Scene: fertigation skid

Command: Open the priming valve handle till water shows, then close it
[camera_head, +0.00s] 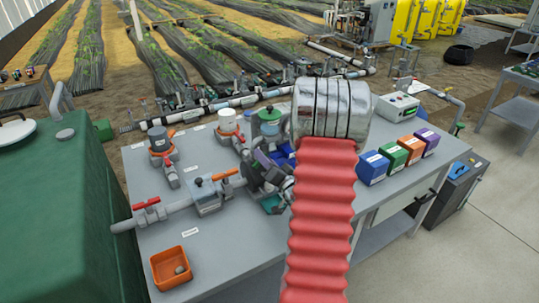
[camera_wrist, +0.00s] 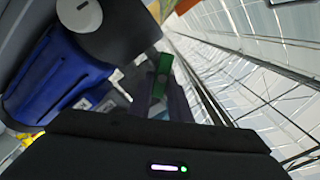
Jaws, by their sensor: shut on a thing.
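A green handle (camera_wrist: 162,64), which looks like the priming valve handle, shows in the wrist view beside a blue pump body (camera_wrist: 50,80) with a grey round part. My gripper (camera_wrist: 172,102) is shut on this handle; the dark jaws hide part of it. In the head view my gripper (camera_head: 266,178) is at the middle of the grey bench, at the pump's pipework. My red-sleeved arm covers much of the pump there, and the handle's angle cannot be told. I can make out no water in either view.
A pipe with a red-handled valve (camera_head: 147,204) and an orange-handled valve (camera_head: 222,177) lies left of my gripper. An orange bin (camera_head: 171,268) stands at the front left. Coloured boxes (camera_head: 393,158) and a white controller (camera_head: 397,107) are right of my arm. A green tank (camera_head: 60,210) borders the bench.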

